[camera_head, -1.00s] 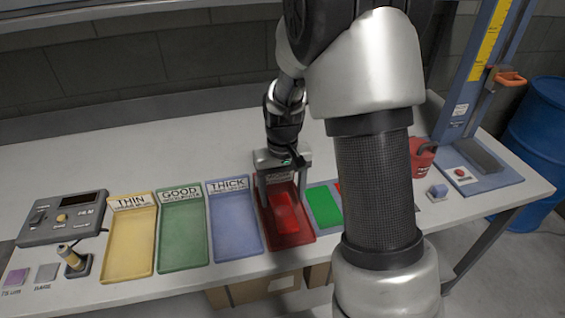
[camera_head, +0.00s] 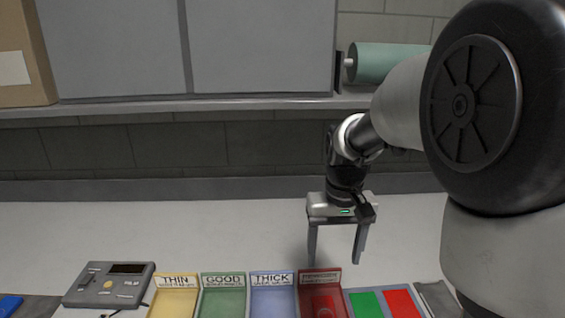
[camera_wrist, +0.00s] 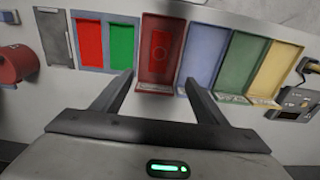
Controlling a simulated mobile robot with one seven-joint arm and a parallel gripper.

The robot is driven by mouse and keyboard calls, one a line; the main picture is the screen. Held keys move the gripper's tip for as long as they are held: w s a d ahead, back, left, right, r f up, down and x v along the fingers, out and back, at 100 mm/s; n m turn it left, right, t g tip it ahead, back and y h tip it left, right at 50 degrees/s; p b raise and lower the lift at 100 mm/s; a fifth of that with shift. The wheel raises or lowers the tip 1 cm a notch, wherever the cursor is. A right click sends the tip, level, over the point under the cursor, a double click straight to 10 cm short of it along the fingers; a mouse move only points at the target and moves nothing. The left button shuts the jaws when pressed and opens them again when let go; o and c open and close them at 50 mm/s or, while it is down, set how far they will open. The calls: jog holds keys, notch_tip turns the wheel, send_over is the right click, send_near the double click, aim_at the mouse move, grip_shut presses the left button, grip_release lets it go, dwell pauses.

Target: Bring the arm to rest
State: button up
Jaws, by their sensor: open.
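My gripper (camera_head: 335,260) is open and empty in the head view, held above the back part of the bench with its fingers pointing down. The red tray (camera_head: 321,281) lies below and in front of it. In the wrist view my gripper (camera_wrist: 160,82) shows its two fingers wide apart, with nothing between them but the view of the red tray (camera_wrist: 162,84). A flat red piece (camera_wrist: 160,45) lies in that tray. My arm reaches in from the right of the head view.
Yellow (camera_head: 175,303), green (camera_head: 223,303) and blue (camera_head: 272,302) trays stand in a row left of the red one. A grey meter box (camera_head: 108,285) is farther left. A green and red panel (camera_head: 365,303) is on the right. A shelf (camera_head: 200,107) with a green roll (camera_head: 385,63) hangs above.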

jog(key=s+r+t+p, duration=0.4)
jog(key=s+r+p, duration=0.2)
jog(key=s+r, duration=1)
jog(key=shift+s+t, duration=0.4)
jog(key=shift+s, duration=0.1)
